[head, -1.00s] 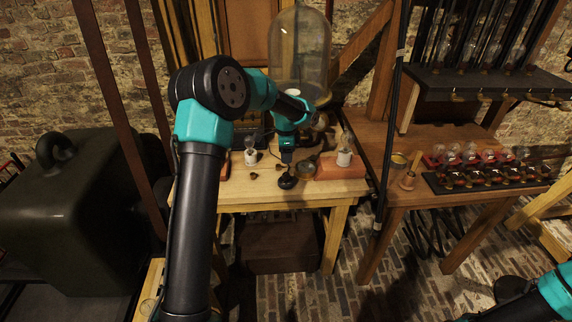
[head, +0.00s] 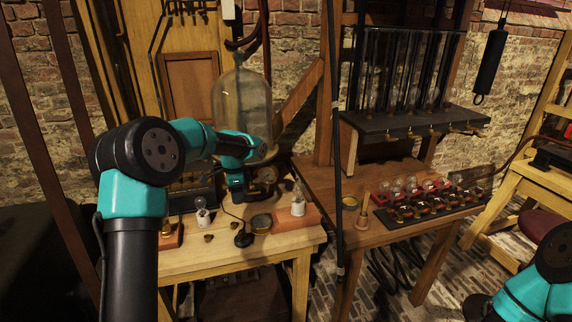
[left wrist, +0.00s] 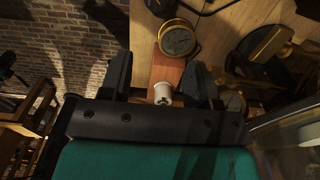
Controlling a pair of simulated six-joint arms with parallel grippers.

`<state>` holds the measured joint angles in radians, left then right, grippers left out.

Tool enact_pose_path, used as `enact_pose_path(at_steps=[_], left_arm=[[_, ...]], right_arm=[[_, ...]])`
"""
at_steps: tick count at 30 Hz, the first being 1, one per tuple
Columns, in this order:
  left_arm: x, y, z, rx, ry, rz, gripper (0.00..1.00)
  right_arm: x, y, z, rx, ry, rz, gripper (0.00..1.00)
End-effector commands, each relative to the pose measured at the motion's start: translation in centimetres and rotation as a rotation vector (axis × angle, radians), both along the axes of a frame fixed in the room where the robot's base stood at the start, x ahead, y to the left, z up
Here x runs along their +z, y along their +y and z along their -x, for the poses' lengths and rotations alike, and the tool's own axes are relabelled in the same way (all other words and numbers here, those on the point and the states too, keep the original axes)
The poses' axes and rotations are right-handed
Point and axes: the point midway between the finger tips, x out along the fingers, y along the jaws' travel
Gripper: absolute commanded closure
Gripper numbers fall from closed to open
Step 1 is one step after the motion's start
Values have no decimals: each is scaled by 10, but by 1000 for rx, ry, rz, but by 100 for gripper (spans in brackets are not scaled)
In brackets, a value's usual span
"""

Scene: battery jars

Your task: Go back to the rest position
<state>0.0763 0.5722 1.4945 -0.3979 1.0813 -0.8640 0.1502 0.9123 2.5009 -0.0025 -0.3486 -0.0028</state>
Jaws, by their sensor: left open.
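My left gripper (head: 238,194) is above the wooden bench (head: 190,262), in front of the glass bell jar (head: 242,105). In the left wrist view my left gripper (left wrist: 159,72) has its two black fingers apart, with nothing held. Between and beyond them a white bulb socket (left wrist: 163,93) stands on a reddish-brown block. A bulb in a white socket (head: 298,207) shows at the bench's right, and another (head: 202,216) at its left. Of my right arm only turquoise and black links show at the lower right; its gripper is out of view.
A black round base (head: 243,239) and a brass round piece (head: 261,223) lie on the bench. A second table (head: 385,232) holds a rack of small bulbs (head: 430,205). Glass jars (head: 400,75) stand on a dark shelf. A dark upright pole (head: 338,180) runs between the tables.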

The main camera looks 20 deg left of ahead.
Motion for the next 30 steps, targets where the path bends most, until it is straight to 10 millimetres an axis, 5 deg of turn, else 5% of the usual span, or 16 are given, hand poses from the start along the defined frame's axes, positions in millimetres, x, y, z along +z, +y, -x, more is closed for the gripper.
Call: enact_pose_path(at_steps=[7, 14, 21, 30], left_arm=[[-30, -13, 4, 30, 2, 30, 44], [-114, -54, 25, 153, 4, 123, 44], [-205, -101, 74, 352, 25, 230, 44], [-289, -149, 164, 661, 75, 324, 44]], right_arm=[[0, 0, 0, 0, 0, 0, 57], [0, 0, 0, 0, 0, 0, 57], [0, 0, 0, 0, 0, 0, 57], [0, 0, 0, 0, 0, 0, 57]])
